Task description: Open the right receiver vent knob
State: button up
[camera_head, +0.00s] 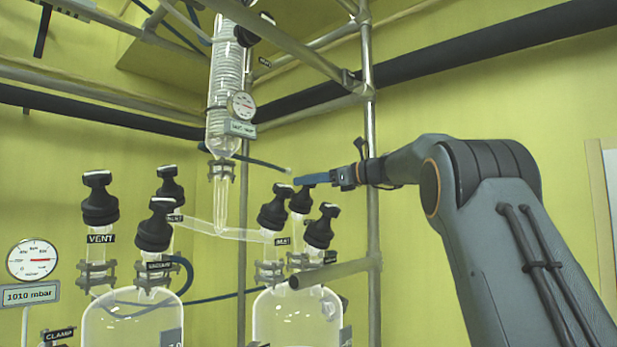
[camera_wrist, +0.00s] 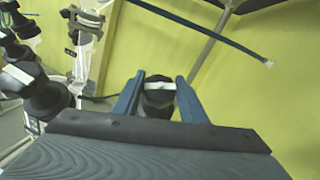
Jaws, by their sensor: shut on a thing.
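The right receiver (camera_head: 285,315) is a clear glass vessel with several black knobs on its top necks. My gripper (camera_head: 302,181), with blue fingers, reaches in from the right and is shut on the rear black knob (camera_head: 300,200). In the wrist view my gripper (camera_wrist: 158,84) has one finger on each side of this knob (camera_wrist: 158,100), which has a white mark across its top. The label of the held knob is not readable. A front left knob (camera_head: 275,208) and a front right knob (camera_head: 320,228) stand close by.
The left receiver (camera_head: 130,320) carries similar knobs, one labelled VENT (camera_head: 100,200). A glass condenser column (camera_head: 229,80) with a gauge hangs above. A metal post (camera_head: 372,220) and a horizontal bar (camera_head: 335,271) stand close to my arm.

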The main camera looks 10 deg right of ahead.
jog(key=o, duration=1.1)
jog(key=shift+c, duration=0.2)
jog(key=shift+r, duration=0.1)
notch_tip(320, 180, up, 10)
jog(key=shift+f+p, duration=0.1)
jog(key=shift+p, duration=1.15)
